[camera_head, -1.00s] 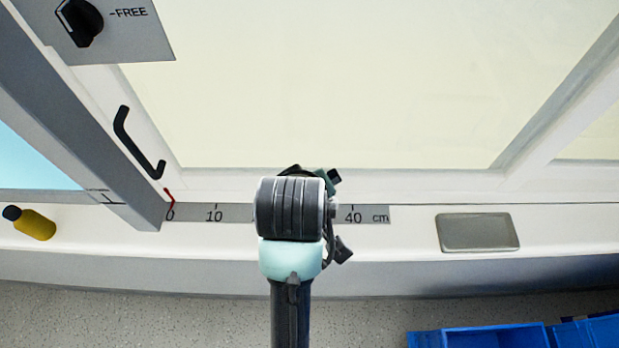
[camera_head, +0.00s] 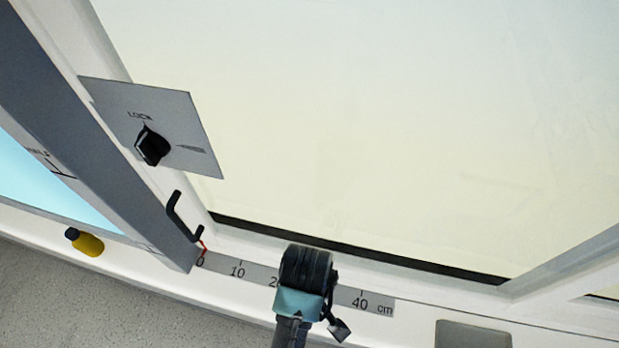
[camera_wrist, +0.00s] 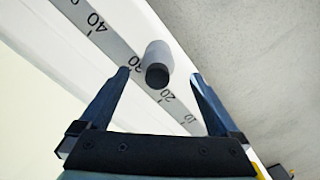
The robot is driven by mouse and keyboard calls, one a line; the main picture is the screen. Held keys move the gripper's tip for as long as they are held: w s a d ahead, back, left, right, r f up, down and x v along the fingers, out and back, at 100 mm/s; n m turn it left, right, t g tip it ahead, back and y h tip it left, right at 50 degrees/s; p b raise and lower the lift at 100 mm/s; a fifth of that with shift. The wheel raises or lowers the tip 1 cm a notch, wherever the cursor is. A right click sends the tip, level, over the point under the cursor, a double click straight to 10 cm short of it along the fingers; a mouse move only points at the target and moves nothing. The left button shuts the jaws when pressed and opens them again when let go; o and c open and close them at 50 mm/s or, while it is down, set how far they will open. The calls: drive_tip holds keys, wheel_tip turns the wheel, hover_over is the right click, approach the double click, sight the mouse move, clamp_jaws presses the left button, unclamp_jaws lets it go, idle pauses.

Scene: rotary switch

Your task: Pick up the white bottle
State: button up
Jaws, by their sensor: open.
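The white bottle (camera_wrist: 156,52) shows in the wrist view as a pale cylinder with a dark round cap facing the camera. It stands beside the ruler strip on the white sill. My gripper (camera_wrist: 161,74) is open, with one dark finger on each side of the bottle in the picture. I see no contact, and the depth between fingertips and bottle is hard to tell. In the head view my arm's end (camera_head: 306,272) is over the ruler strip. The bottle and fingers are hidden behind it there.
A yellow bottle (camera_head: 88,244) with a black cap lies on the sill at left. A black handle (camera_head: 180,216) and a rotary switch (camera_head: 152,146) are on the frame. A grey plate (camera_head: 472,336) is at lower right. The ruler strip (camera_head: 240,270) runs along the sill.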

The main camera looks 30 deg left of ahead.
drive_tip(key=shift+w+d+f+p, duration=0.1)
drive_tip(key=shift+f+p, duration=0.45)
drive_tip(key=shift+f, duration=2.9)
drive_tip(key=c, duration=1.5)
